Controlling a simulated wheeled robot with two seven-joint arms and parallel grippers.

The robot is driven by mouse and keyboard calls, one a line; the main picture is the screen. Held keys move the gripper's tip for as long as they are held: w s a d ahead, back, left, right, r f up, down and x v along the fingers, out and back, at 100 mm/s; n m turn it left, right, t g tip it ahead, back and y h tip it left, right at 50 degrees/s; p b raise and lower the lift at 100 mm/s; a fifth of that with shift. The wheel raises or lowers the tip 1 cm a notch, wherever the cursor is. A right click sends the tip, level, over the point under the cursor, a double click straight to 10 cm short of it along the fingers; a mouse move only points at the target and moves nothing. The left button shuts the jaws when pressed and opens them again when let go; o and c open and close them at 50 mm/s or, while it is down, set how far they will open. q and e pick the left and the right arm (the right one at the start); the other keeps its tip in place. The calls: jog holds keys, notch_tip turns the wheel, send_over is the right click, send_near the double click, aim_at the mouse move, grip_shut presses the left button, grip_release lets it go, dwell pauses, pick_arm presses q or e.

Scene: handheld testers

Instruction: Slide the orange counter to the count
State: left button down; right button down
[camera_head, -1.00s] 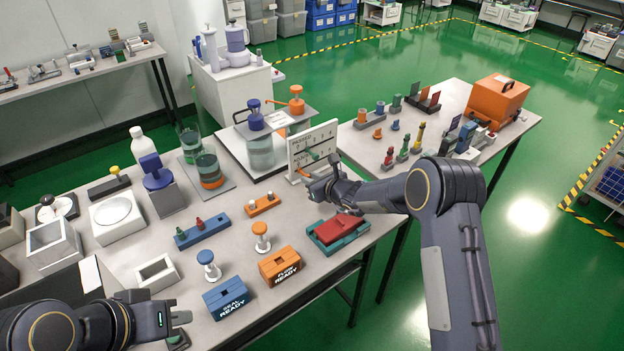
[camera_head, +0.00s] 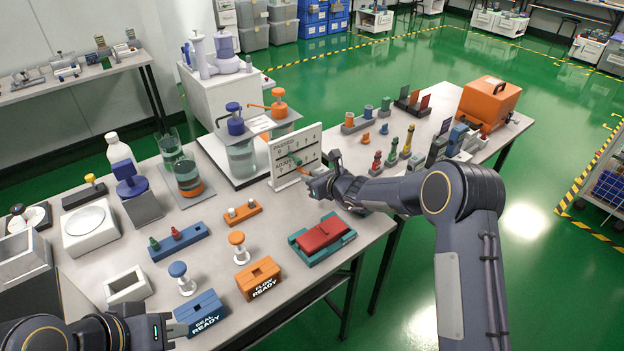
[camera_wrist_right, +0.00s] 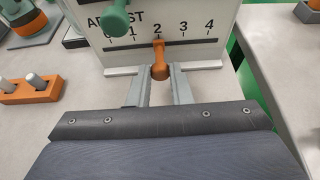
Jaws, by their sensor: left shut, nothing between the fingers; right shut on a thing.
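The white counter board (camera_head: 284,174) stands upright at the right edge of the near table. In the right wrist view its lower row, marked ADJUST (camera_wrist_right: 120,22), carries numbers along a slot. A green counter (camera_wrist_right: 116,18) hangs above, further left. My right gripper (camera_wrist_right: 160,85) is shut on the orange counter's lower end, with a finger on each side. It also shows in the head view (camera_head: 314,181). My left gripper (camera_head: 180,329) is shut and empty at the bottom left.
A red block on a teal tray (camera_head: 322,254) lies in front of the board. The orange FLOW READY box (camera_head: 259,278) and blue SEAL READY box (camera_head: 199,313) stand nearby. Pump jars (camera_head: 240,155) stand behind the board. A second table lies to the right.

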jog(key=c, duration=1.3)
grip_release()
jog(key=shift+d, duration=0.1)
jog(key=b+v, duration=0.1)
jog(key=v, duration=0.7)
jog(key=shift+w, duration=0.1)
